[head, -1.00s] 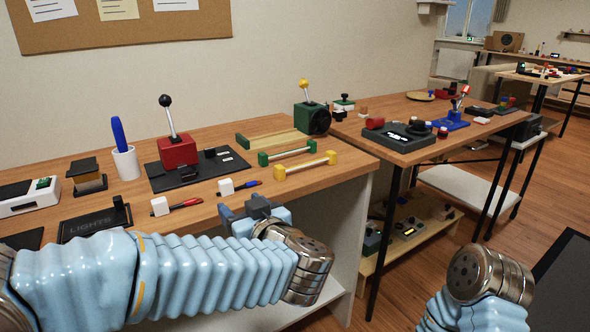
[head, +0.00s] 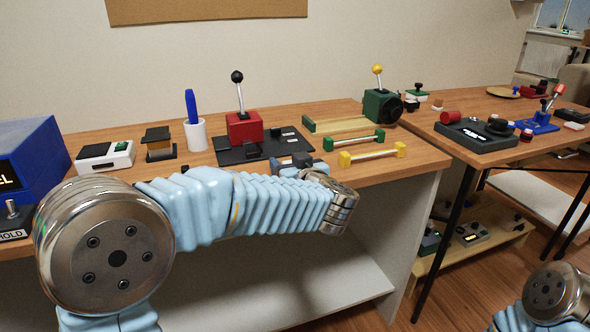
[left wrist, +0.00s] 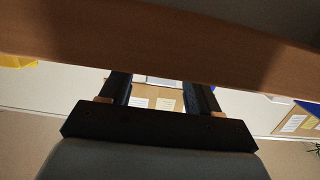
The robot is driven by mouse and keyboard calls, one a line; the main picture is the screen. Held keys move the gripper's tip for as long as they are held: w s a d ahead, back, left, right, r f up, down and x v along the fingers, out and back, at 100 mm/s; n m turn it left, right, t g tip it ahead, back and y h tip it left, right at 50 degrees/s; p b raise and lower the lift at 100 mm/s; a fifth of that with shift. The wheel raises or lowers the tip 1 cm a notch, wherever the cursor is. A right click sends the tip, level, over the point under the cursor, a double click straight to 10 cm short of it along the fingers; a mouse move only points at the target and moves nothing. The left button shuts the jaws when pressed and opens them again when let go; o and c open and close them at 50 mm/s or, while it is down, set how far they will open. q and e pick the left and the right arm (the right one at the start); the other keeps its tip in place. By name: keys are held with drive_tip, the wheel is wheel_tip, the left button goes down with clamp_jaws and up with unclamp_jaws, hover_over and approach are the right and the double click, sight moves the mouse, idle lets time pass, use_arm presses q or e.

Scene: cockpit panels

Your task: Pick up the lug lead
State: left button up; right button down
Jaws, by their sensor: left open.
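I cannot make out a lug lead in the current views; my left arm covers the front part of the near workbench. My left gripper (head: 297,162) is at the bench's front edge in the head view, partly hidden by its own wrist. In the left wrist view its two dark fingers (left wrist: 160,90) stand apart, with nothing seen between them but the distant wall and board. My right gripper is out of view; only part of my right arm shows at the lower right.
The wooden workbench (head: 335,180) holds a red lever box (head: 244,128) on a black plate, a green handle (head: 352,142), a yellow-ended handle (head: 372,154), a white cup (head: 196,135) and a blue box (head: 30,160). A second table (head: 470,140) stands right.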

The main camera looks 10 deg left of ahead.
use_arm(q)
drive_tip(key=shift+w+a, duration=0.2)
drive_tip(key=shift+w, duration=0.1)
drive_tip(key=c, duration=1)
drive_tip(key=shift+c, duration=0.2)
